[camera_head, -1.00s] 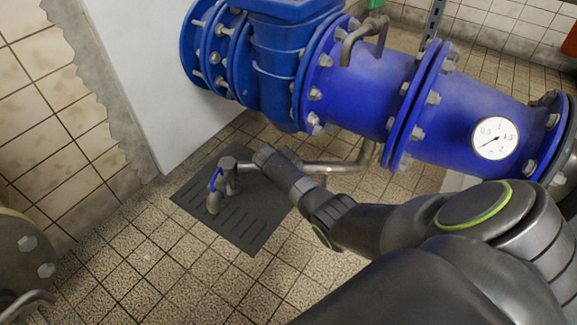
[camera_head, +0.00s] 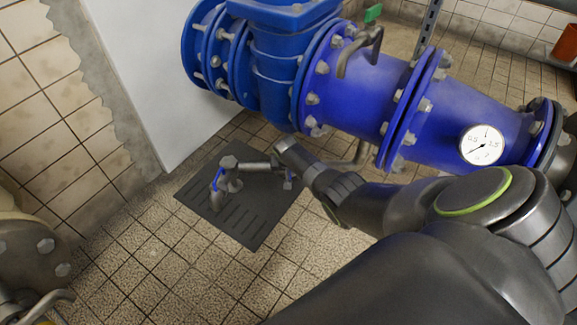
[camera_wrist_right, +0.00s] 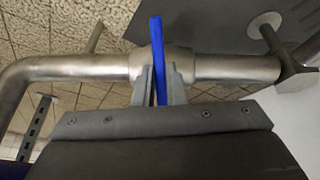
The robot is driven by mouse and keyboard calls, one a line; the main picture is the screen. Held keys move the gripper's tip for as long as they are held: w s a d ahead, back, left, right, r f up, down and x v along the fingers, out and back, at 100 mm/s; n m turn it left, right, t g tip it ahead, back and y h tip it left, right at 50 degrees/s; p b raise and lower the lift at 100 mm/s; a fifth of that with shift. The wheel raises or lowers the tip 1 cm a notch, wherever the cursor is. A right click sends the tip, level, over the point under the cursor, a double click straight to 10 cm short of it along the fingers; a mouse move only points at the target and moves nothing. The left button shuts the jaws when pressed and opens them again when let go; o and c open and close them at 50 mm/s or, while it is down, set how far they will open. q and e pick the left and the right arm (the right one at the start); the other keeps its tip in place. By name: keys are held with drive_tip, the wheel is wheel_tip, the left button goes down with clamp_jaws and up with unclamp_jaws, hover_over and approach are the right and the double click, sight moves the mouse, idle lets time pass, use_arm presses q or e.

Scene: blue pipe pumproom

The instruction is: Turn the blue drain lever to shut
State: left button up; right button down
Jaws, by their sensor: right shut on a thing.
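The blue drain lever (camera_wrist_right: 158,58) shows in the right wrist view as a narrow bar crossing a grey metal pipe (camera_wrist_right: 90,70) at about a right angle. My right gripper (camera_wrist_right: 158,88) has one finger on each side of the lever and is shut on it, close against the pipe's valve body. In the head view my right gripper (camera_head: 283,150) is over the pipe above the dark floor grate, and a small blue bit shows just below it. My arm hides most of the lever there. My left gripper is not in view.
A tap with a blue handle (camera_head: 218,180) stands at the pipe's left end over the dark floor grate (camera_head: 245,225). A large blue pipe (camera_head: 360,95) with bolted flanges and a gauge (camera_head: 482,145) runs behind. A white wall panel (camera_head: 150,80) stands left. Tiled floor in front is clear.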

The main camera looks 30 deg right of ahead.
drive_tip(key=shift+m, duration=0.6)
drive_tip(key=c, duration=1.5)
unclamp_jaws()
drive_tip(key=shift+y, duration=0.3)
drive_tip(key=shift+p, duration=0.3)
